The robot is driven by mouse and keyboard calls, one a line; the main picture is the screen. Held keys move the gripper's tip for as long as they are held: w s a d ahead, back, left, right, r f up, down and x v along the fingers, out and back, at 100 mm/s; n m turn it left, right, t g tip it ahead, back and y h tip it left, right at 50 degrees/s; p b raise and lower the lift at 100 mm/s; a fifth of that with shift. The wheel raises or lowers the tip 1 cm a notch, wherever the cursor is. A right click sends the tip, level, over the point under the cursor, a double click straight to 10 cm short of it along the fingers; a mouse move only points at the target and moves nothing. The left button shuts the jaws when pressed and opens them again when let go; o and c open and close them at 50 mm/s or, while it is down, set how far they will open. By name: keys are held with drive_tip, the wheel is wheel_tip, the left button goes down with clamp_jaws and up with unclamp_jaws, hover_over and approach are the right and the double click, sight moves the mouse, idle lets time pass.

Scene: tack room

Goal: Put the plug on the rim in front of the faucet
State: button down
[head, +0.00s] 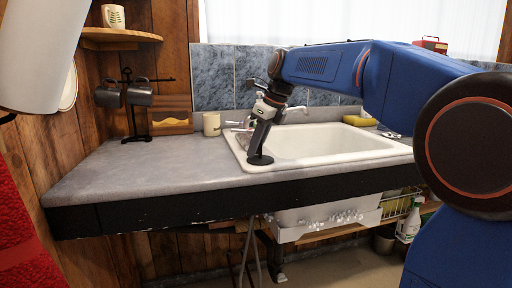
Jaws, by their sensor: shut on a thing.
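The plug (261,160) is a dark round disc at the front left corner of the white sink (330,146). It shows at the tips of my gripper (260,150), which points down and is shut on it. The plug appears at the height of the sink's rim; I cannot tell whether it touches the rim. The metal faucet (296,109) is at the back of the sink, partly hidden by my gripper and arm. More metal fittings show just left of my gripper.
The grey counter (150,173) is mostly clear on the left. A mug stand (131,105) with dark mugs, a wooden box (170,115) and a cream cup (212,124) stand at its back. A yellow item (358,121) lies at the sink's back right. My arm crosses over the sink.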

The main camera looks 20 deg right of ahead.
drive_tip(key=shift+f, duration=0.1)
drive_tip(key=c, duration=1.6)
unclamp_jaws()
drive_tip(key=v, duration=1.2)
drive_tip(key=s+d+f+n+h, duration=0.1)
drive_tip(key=s+f+n, duration=0.8)
drive_tip(key=f, duration=0.3)
drive_tip(key=s+d+f+n+t+h, duration=0.1)
drive_tip(key=s+d+f+n, duration=0.1)
drive_tip(key=s+f+n, duration=0.7)
drive_tip(key=s+d+f+n+h, duration=0.1)
drive_tip(key=s+f+n, duration=0.8)
drive_tip(key=s+f, duration=0.4)
drive_tip(key=shift+s+d+f+t, duration=0.1)
drive_tip(key=shift+d+f+t, duration=0.25)
drive_tip(key=shift+f, duration=0.45)
